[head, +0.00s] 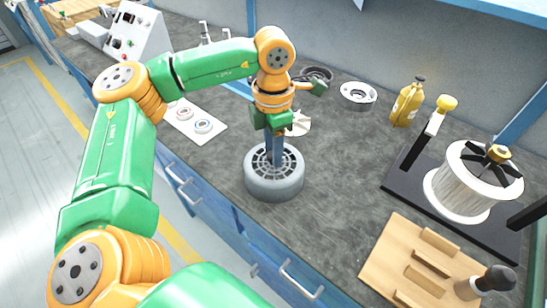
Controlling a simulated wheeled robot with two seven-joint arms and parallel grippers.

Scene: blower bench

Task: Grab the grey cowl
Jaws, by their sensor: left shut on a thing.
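The grey cowl (273,184) is a round cup shape with a slotted top, upright near the front edge of the bench. My left gripper (276,158) points down over its middle and is shut on it. The fingertips are partly hidden at the cowl's top. I cannot tell whether the cowl rests on the bench or is slightly above it. My right gripper is not in view.
A white fan wheel (299,124), a dark ring (318,74) and a pale ring housing (358,94) lie behind. A yellow bottle (407,104), a wire spool (464,187) and a wooden rack (415,262) stand right. The bench (335,175) is clear right of the cowl.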

